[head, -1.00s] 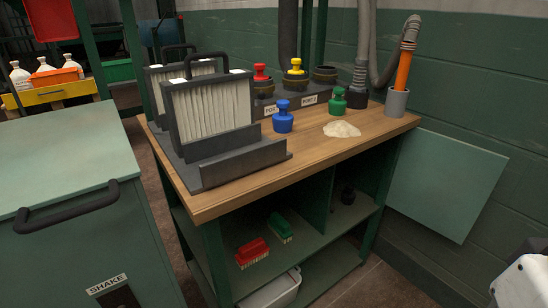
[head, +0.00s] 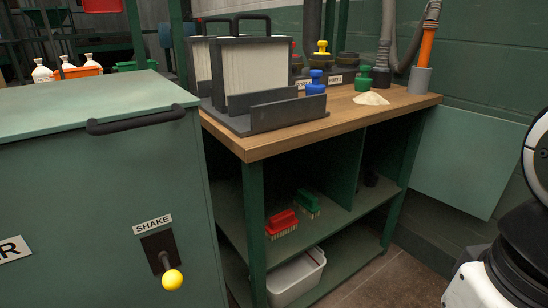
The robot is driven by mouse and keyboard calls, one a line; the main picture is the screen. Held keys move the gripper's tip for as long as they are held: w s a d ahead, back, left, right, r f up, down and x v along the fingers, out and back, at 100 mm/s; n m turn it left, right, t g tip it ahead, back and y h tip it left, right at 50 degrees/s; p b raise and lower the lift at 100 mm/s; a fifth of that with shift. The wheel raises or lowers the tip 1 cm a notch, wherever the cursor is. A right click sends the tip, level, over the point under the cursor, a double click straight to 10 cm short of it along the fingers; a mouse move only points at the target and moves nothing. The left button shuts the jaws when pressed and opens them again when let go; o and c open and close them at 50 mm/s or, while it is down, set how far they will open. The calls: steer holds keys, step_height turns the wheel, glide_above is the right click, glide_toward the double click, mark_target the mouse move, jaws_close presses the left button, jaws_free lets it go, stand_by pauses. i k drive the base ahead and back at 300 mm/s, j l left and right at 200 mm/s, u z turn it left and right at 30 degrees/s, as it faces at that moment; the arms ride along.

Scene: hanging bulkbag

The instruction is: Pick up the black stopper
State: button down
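The black stopper (head: 371,178) is a small dark shape on the upper shelf under the wooden bench top, in the right-hand compartment. It sits in deep shadow, so its outline is hard to make out. Blue (head: 315,82), green (head: 364,78) and yellow (head: 322,50) stoppers stand on or above the bench top. My gripper is not in view. White and black parts of my own arm show at the right edge, well apart from the stopper.
The wooden bench top (head: 345,113) overhangs the shelf. A divider panel (head: 342,162) stands left of the stopper. Red (head: 281,223) and green (head: 307,201) brushes share the shelf. A green cabinet (head: 90,200) with a yellow-knobbed lever fills the left. Floor shows at lower right.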

mark_target(371, 179)
steer(key=i+l+u, duration=0.15)
steer(key=l, duration=0.25)
steer(key=i+l+u, duration=0.15)
steer(key=l, duration=0.3)
steer(key=i+l+u, duration=0.15)
steer(key=l, duration=0.3)
steer(key=i+l+u, duration=0.15)
steer(key=l, duration=0.35)
steer(key=i+l+u, duration=0.2)
steer(key=l, duration=0.3)
steer(key=i+l+u, duration=0.15)
steer(key=l, duration=0.35)
steer(key=l+z, duration=0.3)
steer(key=z, duration=0.15)
steer(key=k+j+u, duration=0.1)
steer(key=j, duration=0.25)
steer(key=k+j, duration=0.25)
steer(key=k+j+u, duration=0.15)
steer(key=j, duration=0.3)
steer(key=k+j+u, duration=0.1)
steer(key=j, duration=0.3)
steer(key=i+l, duration=0.1)
steer(key=i, duration=0.7)
